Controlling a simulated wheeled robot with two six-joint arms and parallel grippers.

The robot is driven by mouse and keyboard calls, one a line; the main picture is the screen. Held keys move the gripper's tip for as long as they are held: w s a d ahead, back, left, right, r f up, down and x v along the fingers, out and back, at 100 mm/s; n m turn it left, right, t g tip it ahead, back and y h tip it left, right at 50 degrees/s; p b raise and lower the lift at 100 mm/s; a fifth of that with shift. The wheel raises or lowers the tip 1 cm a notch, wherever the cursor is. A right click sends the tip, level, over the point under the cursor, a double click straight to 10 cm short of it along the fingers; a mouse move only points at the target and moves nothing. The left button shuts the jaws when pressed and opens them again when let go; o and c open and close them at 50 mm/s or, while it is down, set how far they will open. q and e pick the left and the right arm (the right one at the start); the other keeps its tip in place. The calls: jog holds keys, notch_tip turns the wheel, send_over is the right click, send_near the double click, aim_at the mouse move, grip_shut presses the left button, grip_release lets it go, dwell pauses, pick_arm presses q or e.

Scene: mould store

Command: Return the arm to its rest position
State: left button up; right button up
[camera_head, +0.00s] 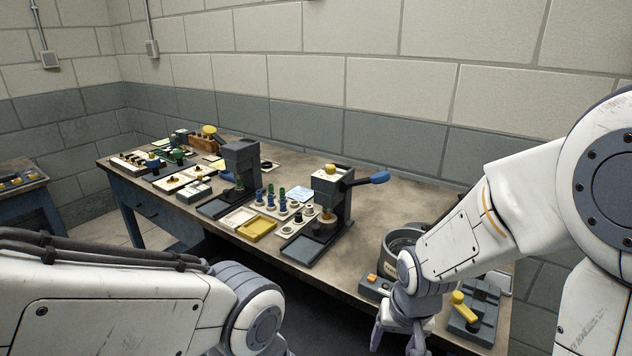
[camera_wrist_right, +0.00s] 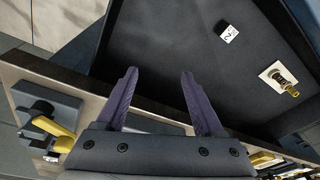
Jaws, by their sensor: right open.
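My right arm comes in from the right in the head view, and its gripper (camera_head: 397,343) hangs low at the table's front edge, partly cut off by the frame bottom. In the right wrist view the two purple-grey fingers (camera_wrist_right: 159,74) stand apart with nothing between them. Beyond them is a dark, walled surface (camera_wrist_right: 190,55), apart from the fingers. My left arm crosses the lower left of the head view; its gripper is outside the frame.
The workbench (camera_head: 400,205) carries a lever press (camera_head: 328,200), a dark pot (camera_head: 403,238), a yellow-handled clamp (camera_head: 470,310) and a yellow tray (camera_head: 257,231). On the dark surface lie a numbered black block (camera_wrist_right: 226,32) and a white plate (camera_wrist_right: 278,77) bearing a brass fitting.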

jog(key=s+d+r+n, duration=0.1)
jog(key=s+d+n, duration=0.1)
jog(key=d, duration=0.2)
jog(key=s+a+r+n+g+p, duration=0.2)
jog(key=s+a+r+n+p, duration=0.2)
jog(key=s+a+r+n, duration=0.3)
jog(key=s+a+r, duration=0.3)
jog(key=s+a, duration=0.3)
jog(key=s, duration=0.1)
jog(key=shift+a+r+y+p, duration=0.2)
jog(key=shift+a+y+p, duration=0.1)
jog(key=shift+y, duration=0.1)
jog(key=shift+w, duration=0.1)
